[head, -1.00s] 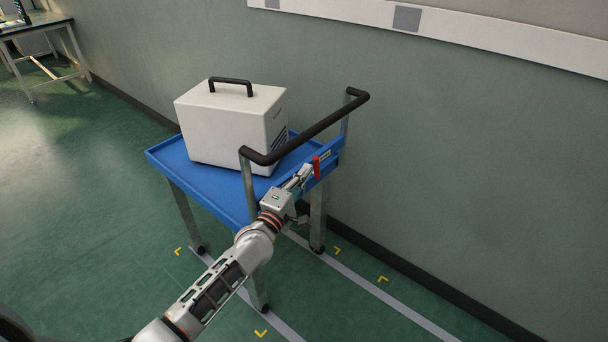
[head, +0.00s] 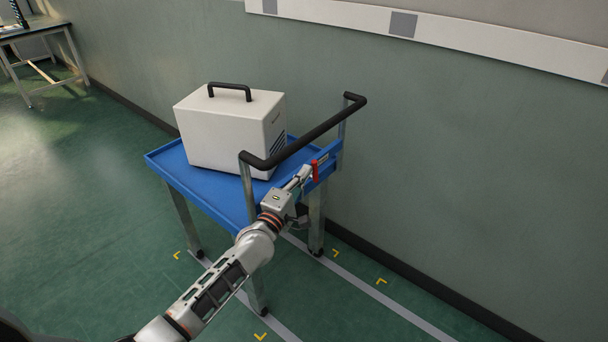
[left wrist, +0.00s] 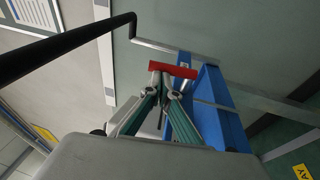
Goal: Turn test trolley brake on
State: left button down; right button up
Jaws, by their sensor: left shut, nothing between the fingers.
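The test trolley (head: 212,190) is a blue tray on grey legs, with a black push handle (head: 310,132) at its right end. A red brake lever (head: 316,171) sits on the blue end panel below the handle. It also shows in the left wrist view (left wrist: 173,70) as a red bar lying across the picture, just beyond the fingertips. My left gripper (head: 304,174) is shut with nothing between its fingers, its tips at or close to the lever. I cannot tell whether they touch it. My right gripper is not in view.
A white case (head: 225,130) with a black handle stands on the tray. The green wall (head: 450,170) runs close behind the trolley. Grey lines and yellow corner marks (head: 381,281) lie on the floor. A table (head: 40,60) stands at the far left, with open floor between.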

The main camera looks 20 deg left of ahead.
pick_arm(q)
jog(key=shift+w+d+r, duration=0.1)
jog(key=shift+r, duration=0.1)
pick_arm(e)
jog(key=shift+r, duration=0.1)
pick_arm(q)
jog(key=shift+w+d+r+p, duration=0.25)
jog(key=shift+w+r+p, duration=0.1)
jog(key=shift+w, duration=0.2)
jog(key=shift+w+d+r+p, duration=0.2)
jog(key=shift+w+d+r, duration=0.1)
jog(key=shift+w, duration=0.25)
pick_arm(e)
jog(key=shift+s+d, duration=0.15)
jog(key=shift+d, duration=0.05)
pick_arm(q)
jog(key=shift+w, duration=0.15)
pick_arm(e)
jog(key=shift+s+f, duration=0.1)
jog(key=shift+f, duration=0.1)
